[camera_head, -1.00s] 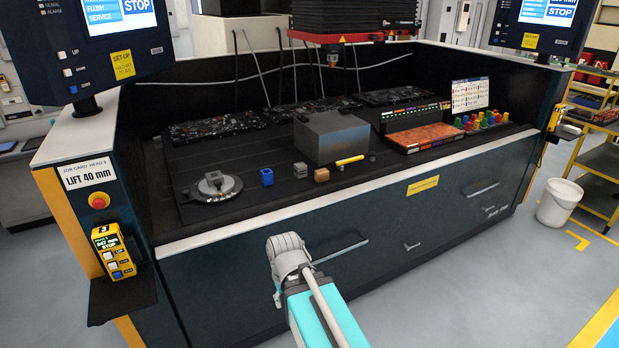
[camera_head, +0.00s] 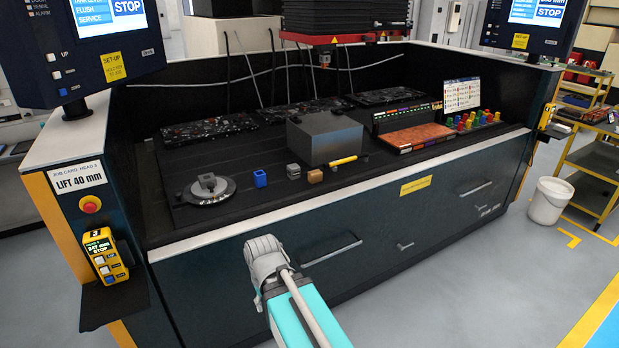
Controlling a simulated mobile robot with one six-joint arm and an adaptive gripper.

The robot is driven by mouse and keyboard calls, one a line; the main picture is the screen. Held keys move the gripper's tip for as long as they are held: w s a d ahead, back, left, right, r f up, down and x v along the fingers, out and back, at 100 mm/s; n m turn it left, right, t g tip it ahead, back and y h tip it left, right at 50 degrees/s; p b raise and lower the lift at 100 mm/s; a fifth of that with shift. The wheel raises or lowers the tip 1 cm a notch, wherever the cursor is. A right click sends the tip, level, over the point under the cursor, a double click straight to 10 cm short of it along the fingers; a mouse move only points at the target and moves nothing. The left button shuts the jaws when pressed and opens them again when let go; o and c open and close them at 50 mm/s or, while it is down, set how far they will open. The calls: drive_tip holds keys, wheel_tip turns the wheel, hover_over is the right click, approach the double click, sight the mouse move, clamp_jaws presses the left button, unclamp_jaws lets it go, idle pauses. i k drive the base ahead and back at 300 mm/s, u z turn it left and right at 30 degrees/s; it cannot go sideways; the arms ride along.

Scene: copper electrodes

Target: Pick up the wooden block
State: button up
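The wooden block (camera_head: 315,176) is a small brown cube on the dark worktop, near its front edge. It stands to the right of a grey metal cube (camera_head: 293,171) and in front of a large grey block (camera_head: 325,140). My arm rises from the bottom of the view and ends in a rounded grey joint in front of the cabinet, below and left of the wooden block and well apart from it. My gripper's fingers cannot be made out, so I cannot see whether they are open or shut.
A blue cube (camera_head: 260,179) and a round metal plate (camera_head: 222,192) stand to the left. A yellow-and-black tool (camera_head: 345,161) lies just right of the wooden block. A copper-coloured tray (camera_head: 417,137) is further right. The cabinet front (camera_head: 400,215) lies beyond my arm.

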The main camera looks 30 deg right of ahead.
sight(315, 176)
drive_tip(key=i, duration=1.45)
drive_tip(key=z, duration=0.05)
